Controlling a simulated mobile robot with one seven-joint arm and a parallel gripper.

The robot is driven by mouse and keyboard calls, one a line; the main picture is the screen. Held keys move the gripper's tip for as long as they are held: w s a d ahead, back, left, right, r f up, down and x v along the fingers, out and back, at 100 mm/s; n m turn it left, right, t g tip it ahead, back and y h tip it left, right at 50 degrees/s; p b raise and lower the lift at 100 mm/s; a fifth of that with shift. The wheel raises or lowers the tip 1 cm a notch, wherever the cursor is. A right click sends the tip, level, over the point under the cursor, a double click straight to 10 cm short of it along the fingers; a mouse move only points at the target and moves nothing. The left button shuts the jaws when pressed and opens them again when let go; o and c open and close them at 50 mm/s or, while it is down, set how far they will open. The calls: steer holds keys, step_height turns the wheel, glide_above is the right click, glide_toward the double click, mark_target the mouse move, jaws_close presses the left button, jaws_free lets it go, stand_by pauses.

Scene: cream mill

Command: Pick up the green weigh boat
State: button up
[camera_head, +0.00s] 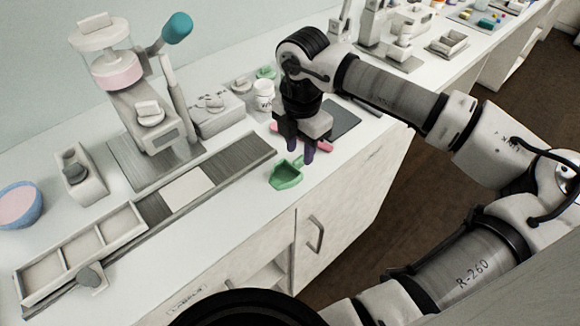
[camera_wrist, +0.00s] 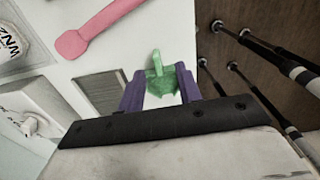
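The green weigh boat (camera_head: 286,175) sits on the white counter near its front edge, just in front of a long grey strip. It has a pointed spout. My gripper (camera_head: 301,150) is close behind and to the right of it in the head view, fingers pointing down, and appears above the counter. In the wrist view the two purple fingers of my gripper (camera_wrist: 160,80) are apart, with the weigh boat (camera_wrist: 162,78) showing between them. It seems to lie beyond the fingertips; I cannot tell whether they touch it.
A pink scoop-like tool (camera_wrist: 100,28) lies near my gripper. A white labelled cup (camera_head: 264,96) and a dark grey mat (camera_head: 343,117) stand behind. A dispenser with a teal knob (camera_head: 177,28) and a long tray (camera_head: 85,243) are to the left. The counter's front edge is close.

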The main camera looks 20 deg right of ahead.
mark_target(298, 158)
steer(key=shift+w+a+f+p, duration=0.15)
steer(key=shift+f+p, duration=0.4)
steer(key=shift+f, duration=1.35)
jaws_close()
steer(key=shift+r, duration=0.1)
step_height(298, 158, up, 20)
steer(key=b, duration=0.4)
